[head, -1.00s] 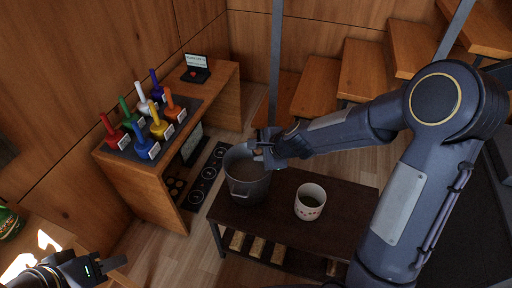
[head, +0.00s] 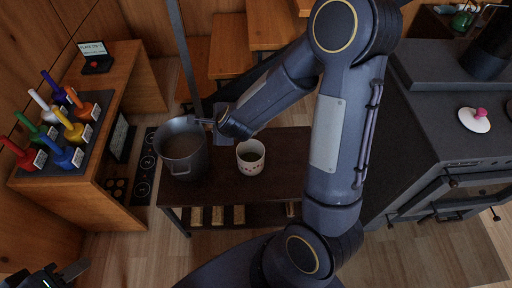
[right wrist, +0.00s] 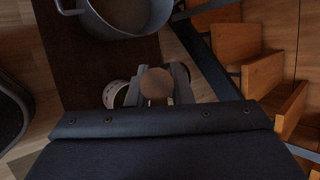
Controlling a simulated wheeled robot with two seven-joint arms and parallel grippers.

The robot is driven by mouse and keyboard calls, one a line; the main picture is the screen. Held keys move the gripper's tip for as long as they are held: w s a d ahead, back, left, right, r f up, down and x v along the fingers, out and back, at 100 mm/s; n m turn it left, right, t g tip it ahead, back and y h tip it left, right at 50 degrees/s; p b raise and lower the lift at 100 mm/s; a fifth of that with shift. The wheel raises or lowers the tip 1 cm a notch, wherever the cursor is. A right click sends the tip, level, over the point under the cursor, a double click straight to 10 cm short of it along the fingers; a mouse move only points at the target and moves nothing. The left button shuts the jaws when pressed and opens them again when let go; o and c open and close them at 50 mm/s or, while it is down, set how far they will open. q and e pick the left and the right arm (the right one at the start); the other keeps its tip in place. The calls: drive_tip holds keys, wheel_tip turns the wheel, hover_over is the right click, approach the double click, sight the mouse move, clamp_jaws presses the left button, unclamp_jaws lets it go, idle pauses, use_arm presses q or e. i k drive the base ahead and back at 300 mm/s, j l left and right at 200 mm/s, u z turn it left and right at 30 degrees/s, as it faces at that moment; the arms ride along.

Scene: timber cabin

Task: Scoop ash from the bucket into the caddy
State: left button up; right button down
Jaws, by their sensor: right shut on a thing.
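The grey metal bucket (head: 183,158) stands upright on a dark low bench; it also shows at the top of the right wrist view (right wrist: 125,18). The white caddy (head: 251,166) with small red marks stands just right of it, and shows partly hidden in the right wrist view (right wrist: 112,95). My right gripper (head: 216,124) is at the bucket's right rim. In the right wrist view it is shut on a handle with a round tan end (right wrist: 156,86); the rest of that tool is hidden. My left gripper (head: 66,274) is at the bottom left corner, its jaws unclear.
The dark bench (head: 225,187) has bare surface in front of the caddy. A wooden desk (head: 128,70) at left bears several coloured brushlike items and a small black device (head: 97,62). A dark stove (head: 440,125) stands right. Wooden stairs (head: 268,30) rise behind.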

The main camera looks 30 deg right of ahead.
sight(251, 154)
drive_tip(key=z, duration=0.4)
drive_tip(key=l+z, duration=0.1)
drive_tip(key=z, duration=0.25)
drive_tip(key=i+z, duration=0.1)
drive_tip(key=z, duration=0.7)
drive_tip(key=i+l, duration=0.05)
